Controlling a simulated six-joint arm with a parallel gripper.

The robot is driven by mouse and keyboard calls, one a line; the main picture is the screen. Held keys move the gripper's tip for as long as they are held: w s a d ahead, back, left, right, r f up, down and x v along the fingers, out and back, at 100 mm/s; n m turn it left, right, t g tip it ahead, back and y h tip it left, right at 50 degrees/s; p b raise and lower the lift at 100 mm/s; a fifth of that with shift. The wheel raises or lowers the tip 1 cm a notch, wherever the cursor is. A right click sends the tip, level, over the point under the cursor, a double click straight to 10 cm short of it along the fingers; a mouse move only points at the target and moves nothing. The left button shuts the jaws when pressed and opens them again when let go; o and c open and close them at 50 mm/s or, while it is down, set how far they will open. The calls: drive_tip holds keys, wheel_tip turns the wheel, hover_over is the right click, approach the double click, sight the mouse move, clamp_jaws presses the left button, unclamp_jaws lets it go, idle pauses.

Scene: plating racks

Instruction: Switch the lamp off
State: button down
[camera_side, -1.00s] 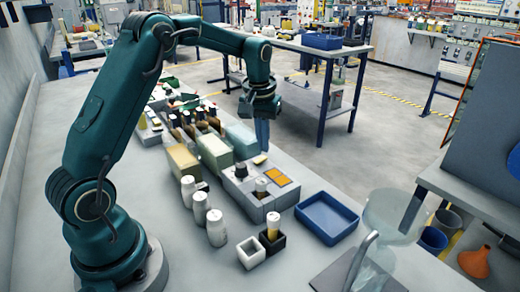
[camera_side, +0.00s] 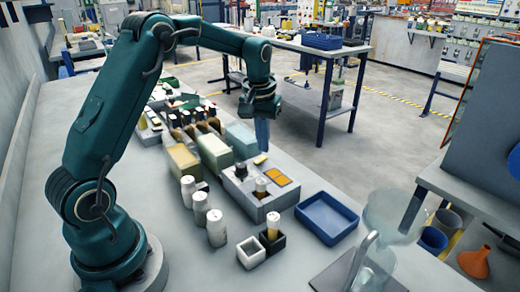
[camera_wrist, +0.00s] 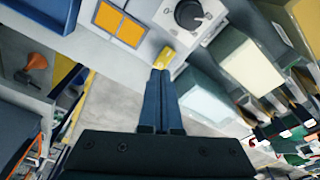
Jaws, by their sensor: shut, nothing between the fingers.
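My gripper (camera_side: 262,145) points down above the far edge of a grey control unit (camera_side: 256,194); its fingers are together and empty. In the wrist view the closed fingertips (camera_wrist: 160,72) are at or just short of a small yellow piece (camera_wrist: 165,55) on the unit's edge; I cannot tell if they touch. The yellow piece also shows in the side view (camera_side: 261,159). Two orange panels (camera_wrist: 120,24) sit on the unit, with a black round knob (camera_wrist: 190,14) beside them. I cannot tell which part is the lamp or whether it is lit.
Pale green and cream blocks (camera_side: 213,152) stand beside the unit. White bottles (camera_side: 216,228) stand in front of it. A blue tray (camera_side: 328,218) lies to the right.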

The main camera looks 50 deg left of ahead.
sight(263, 157)
drive_tip(key=shift+f, duration=0.9)
idle(0.8)
drive_tip(key=shift+r, duration=3.5)
